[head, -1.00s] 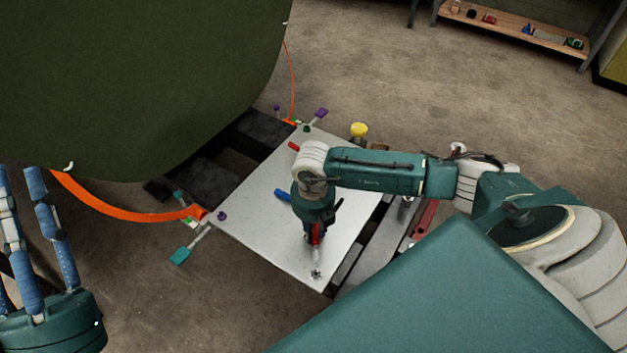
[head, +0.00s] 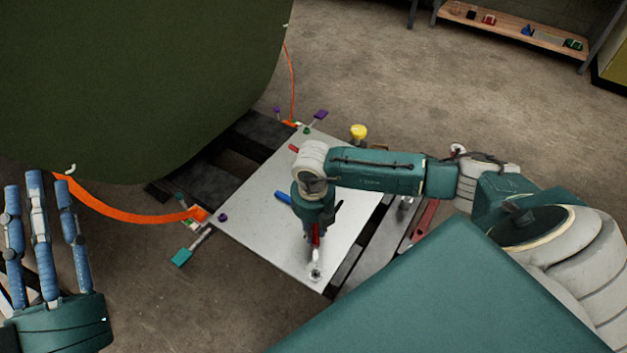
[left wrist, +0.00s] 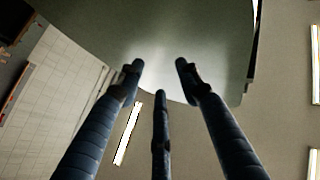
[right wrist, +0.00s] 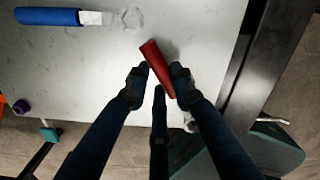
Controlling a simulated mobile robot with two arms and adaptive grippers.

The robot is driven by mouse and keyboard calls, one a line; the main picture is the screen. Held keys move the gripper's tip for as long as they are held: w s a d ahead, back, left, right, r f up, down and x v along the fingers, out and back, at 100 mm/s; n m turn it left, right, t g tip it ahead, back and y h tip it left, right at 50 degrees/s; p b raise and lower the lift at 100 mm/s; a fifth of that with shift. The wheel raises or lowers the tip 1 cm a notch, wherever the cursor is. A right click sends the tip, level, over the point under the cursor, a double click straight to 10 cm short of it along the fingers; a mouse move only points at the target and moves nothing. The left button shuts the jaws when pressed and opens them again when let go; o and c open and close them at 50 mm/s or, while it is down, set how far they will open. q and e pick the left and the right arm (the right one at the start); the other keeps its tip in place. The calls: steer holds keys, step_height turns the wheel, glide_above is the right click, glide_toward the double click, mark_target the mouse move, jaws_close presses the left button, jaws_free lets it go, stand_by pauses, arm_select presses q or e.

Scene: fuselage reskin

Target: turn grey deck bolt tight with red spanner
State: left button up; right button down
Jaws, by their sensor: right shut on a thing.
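The red spanner (head: 316,234) is in my right gripper (right wrist: 158,80), which is shut on its red handle (right wrist: 153,62) above the pale plate (head: 262,220). The spanner's light metal end points toward the plate's near corner. The grey deck bolt (head: 314,275) shows at that corner, at or very close to the spanner's end; I cannot tell whether the spanner is seated on it. In the right wrist view my fingers hide most of that end. My left gripper (head: 40,205) is open and empty at the left, its fingers spread beneath the dark green fuselage skin (left wrist: 150,35).
A blue-handled tool (head: 284,197) lies on the plate. A teal-handled clamp (head: 181,257), a purple-handled clamp (head: 320,114) and a yellow knob (head: 359,131) stand at its edges. An orange strap (head: 125,211) runs to the left corner. The dark green fuselage (head: 130,80) overhangs the left.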

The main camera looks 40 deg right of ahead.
steer(key=shift+r, duration=0.3)
arm_select(q)
steer(key=shift+w+a+f+g+y+p, duration=0.15)
steer(key=shift+w+f+g, duration=0.2)
steer(key=shift+f, duration=0.45)
steer(key=shift+w+d+f+g+y+p, duration=0.1)
steer(key=shift+w+f+g+y, duration=0.25)
steer(key=shift+f, duration=0.5)
steer(key=shift+w+a+f+g+p, duration=0.1)
steer(key=shift+w+f+g+p, duration=0.1)
steer(key=shift+f+g, duration=0.45)
arm_select(e)
steer(key=shift+r, duration=0.2)
arm_select(q)
steer(key=shift+f, duration=0.1)
arm_select(e)
steer(key=shift+r, duration=0.1)
